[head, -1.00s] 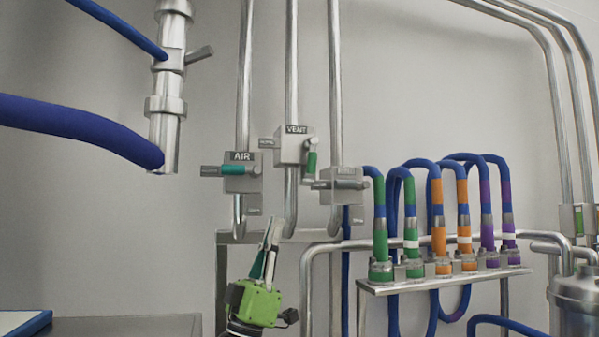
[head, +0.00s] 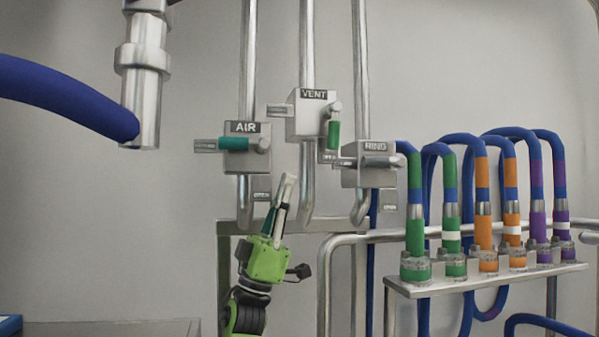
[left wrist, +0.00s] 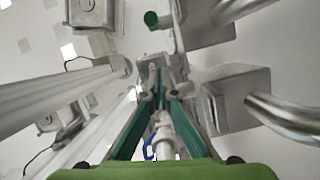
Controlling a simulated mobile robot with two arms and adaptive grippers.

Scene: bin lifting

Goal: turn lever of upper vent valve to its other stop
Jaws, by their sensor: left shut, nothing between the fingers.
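The upper vent valve is a grey box (head: 309,125) labelled VENT on the middle pipe. Its lever has a green grip (head: 333,135) and hangs straight down on the box's right side. My left gripper (head: 286,180) is shut and empty, pointing up, below and left of the vent lever and apart from it in the picture. In the left wrist view the fingers (left wrist: 157,78) meet at the centre; a green round end (left wrist: 151,18) shows beyond them, apparently a lever grip. My right gripper is not in view.
The AIR valve (head: 247,157) is at left, its green lever (head: 234,144) level. A third valve (head: 370,178) is at right, its grey lever level. A hose rack (head: 490,280) stands at right. A thick blue hose (head: 65,97) hangs upper left.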

